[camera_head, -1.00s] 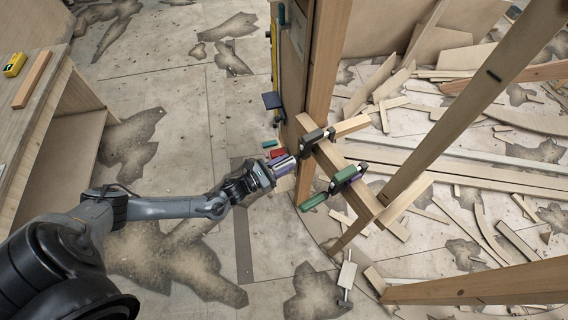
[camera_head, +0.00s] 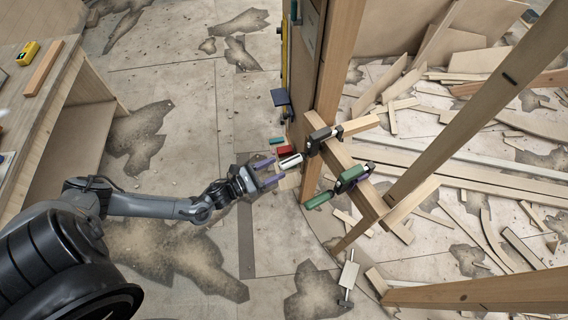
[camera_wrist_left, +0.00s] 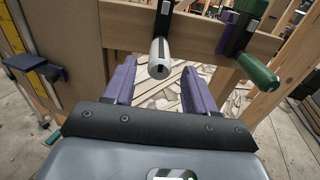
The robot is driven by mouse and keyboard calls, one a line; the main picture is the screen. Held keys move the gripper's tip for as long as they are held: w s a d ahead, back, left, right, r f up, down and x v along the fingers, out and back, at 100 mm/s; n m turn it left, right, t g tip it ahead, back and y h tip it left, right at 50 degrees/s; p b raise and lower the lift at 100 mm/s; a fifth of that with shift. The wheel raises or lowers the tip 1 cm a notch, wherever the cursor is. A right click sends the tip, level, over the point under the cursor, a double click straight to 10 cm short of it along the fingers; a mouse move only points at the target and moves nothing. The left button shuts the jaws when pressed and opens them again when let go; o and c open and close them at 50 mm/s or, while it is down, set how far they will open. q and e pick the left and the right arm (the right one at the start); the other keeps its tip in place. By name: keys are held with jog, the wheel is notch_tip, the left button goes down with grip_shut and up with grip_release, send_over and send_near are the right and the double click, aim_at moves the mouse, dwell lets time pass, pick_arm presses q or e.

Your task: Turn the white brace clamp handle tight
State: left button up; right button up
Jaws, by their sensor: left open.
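The white clamp handle (camera_head: 290,161) sticks out to the left from a dark clamp (camera_head: 318,140) on the wooden beam. In the left wrist view the white handle (camera_wrist_left: 160,58) points toward me, with a dark stripe on it. My left gripper (camera_head: 271,171) is open, its purple fingers just short of the handle's free end. In the left wrist view, the open left gripper (camera_wrist_left: 159,68) has one finger on each side of the handle's line, with gaps on both sides. My right gripper is not in view.
A green-handled clamp (camera_head: 319,200) sits on the same beam, lower right of the white one. A blue-black clamp part (camera_head: 280,97) juts from the upright panel. Another white piece (camera_head: 347,275) shows near the floor. Wood scraps cover the right; a workbench (camera_head: 60,80) stands left.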

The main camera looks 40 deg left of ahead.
pick_arm(q)
jog(key=shift+v, duration=2.05)
jog(key=p+v, duration=0.1)
jog(key=v, duration=0.3)
jog(key=shift+s+r+p, duration=0.1)
jog(key=shift+p, duration=0.25)
